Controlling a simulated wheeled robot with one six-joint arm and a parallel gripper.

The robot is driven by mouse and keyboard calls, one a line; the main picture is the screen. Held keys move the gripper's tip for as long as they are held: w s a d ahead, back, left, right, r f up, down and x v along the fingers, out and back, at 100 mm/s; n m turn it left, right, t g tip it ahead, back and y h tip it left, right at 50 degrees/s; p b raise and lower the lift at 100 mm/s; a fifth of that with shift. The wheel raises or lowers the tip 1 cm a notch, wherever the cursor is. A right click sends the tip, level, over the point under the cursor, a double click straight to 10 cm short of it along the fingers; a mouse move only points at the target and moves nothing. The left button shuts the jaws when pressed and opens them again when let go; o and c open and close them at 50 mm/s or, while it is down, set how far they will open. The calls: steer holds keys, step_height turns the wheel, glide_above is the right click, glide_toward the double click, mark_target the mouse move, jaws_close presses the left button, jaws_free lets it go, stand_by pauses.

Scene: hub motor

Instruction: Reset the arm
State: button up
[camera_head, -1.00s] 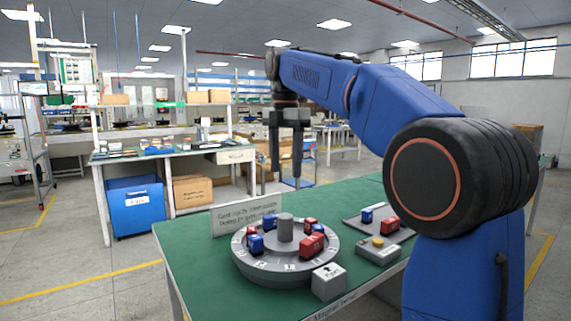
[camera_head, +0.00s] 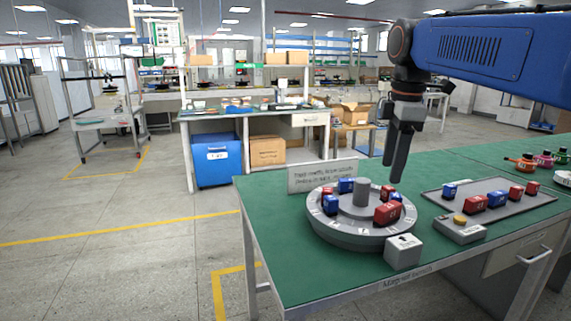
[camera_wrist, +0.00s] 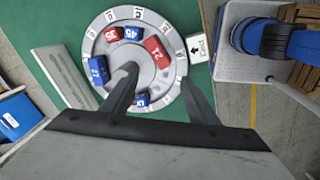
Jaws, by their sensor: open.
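My blue arm reaches in from the right of the head view. My gripper (camera_head: 400,152) points down above the green table, just behind and right of the round hub, with clear air below it. In the wrist view my gripper (camera_wrist: 160,90) has its two dark fingers apart with nothing held between them. The grey round hub (camera_head: 350,238) stands on the table with red and blue blocks around its central post (camera_head: 361,192). The hub (camera_wrist: 112,22) also shows below the fingers in the wrist view. A larger red block (camera_head: 388,213) sits at its right front.
A grey tray (camera_head: 520,209) with several red and blue blocks lies to the right. A box with a yellow button (camera_head: 459,228) and a small grey block (camera_head: 403,251) stand near the table's front. A sign (camera_head: 322,178) stands behind the hub. Colourful small items (camera_head: 545,158) sit far right.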

steer(key=s+d+f+m+t, duration=0.1)
steer(key=s+d+f+m, duration=0.1)
steer(key=s+f+m, duration=0.6)
steer(key=s+d+f+m+t, duration=0.1)
steer(key=s+f+m+t, duration=0.1)
steer(key=s+f+m, duration=0.6)
steer(key=s+f, duration=0.7)
steer(key=f, duration=0.3)
steer(key=shift+d+f, duration=0.15)
steer(key=shift+d, duration=0.25)
